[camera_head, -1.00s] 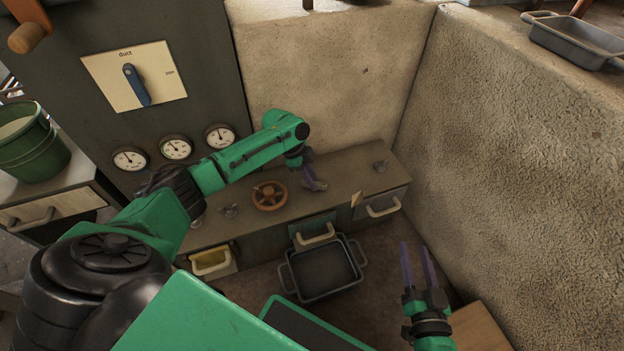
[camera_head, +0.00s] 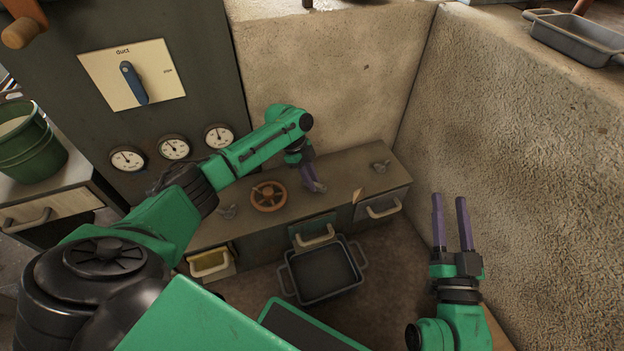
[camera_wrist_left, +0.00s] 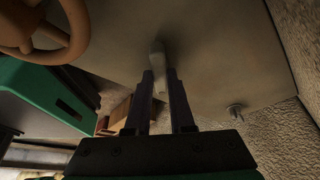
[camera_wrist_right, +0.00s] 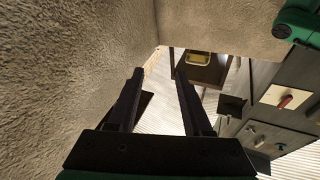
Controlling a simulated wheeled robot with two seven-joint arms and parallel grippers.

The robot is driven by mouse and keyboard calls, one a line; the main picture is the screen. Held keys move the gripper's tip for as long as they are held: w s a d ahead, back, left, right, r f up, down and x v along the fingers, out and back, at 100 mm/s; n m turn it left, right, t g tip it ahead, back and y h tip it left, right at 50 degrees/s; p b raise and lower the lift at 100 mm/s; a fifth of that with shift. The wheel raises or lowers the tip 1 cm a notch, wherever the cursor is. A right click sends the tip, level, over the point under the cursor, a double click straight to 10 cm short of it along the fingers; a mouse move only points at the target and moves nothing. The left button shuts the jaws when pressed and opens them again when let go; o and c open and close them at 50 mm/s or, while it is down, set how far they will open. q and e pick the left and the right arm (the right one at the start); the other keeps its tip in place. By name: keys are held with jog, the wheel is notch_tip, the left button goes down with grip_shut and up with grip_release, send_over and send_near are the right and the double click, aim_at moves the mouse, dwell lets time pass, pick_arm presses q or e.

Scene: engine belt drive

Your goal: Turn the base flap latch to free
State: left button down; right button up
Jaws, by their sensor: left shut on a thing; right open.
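My left gripper (camera_head: 315,182) is over the top of the low bench cabinet, right of the orange handwheel. It is shut on a small pale latch handle (camera_wrist_left: 157,55), which stands between its fingertips in the left wrist view. Its fingers hide part of the handle, and no label shows which flap it belongs to. Two similar small latches sit on the same top, one (camera_head: 227,212) left of the wheel and one (camera_head: 380,165) to the right. My right gripper (camera_head: 452,222) is open and empty, raised near the right wall.
The orange handwheel (camera_head: 268,196) stands left of my left gripper. Drawers with pale handles line the cabinet front (camera_head: 260,248). A dark tray (camera_head: 323,270) is on the floor before them. The rough wall (camera_head: 520,170) bounds the right side.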

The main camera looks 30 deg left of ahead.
pick_arm(q)
jog(key=c, duration=0.8)
grip_release()
jog(key=shift+r, duration=0.15)
notch_tip(320, 180, up, 2)
jog(key=shift+r+p, duration=0.15)
jog(key=shift+p, duration=0.5)
notch_tip(320, 180, up, 3)
jog(key=shift+r+p, duration=0.15)
jog(key=shift+p, duration=0.75)
jog(key=shift+r+p, duration=0.5)
jog(key=shift+r, duration=0.45)
pick_arm(e)
jog(key=s+a+f+g+h, duration=0.1)
jog(key=s+f+g, duration=0.4)
jog(key=f, duration=0.4)
jog(key=s+f+g, duration=0.3)
jog(key=s+f, duration=0.5)
jog(key=f, duration=0.2)
pick_arm(q)
notch_tip(320, 180, up, 12)
jog(key=p, duration=0.4)
jog(key=shift+r+p, duration=0.1)
jog(key=shift+p, duration=0.3)
pick_arm(e)
notch_tip(320, 180, up, 7)
jog(key=w, duration=0.1)
jog(key=shift+g, duration=0.3)
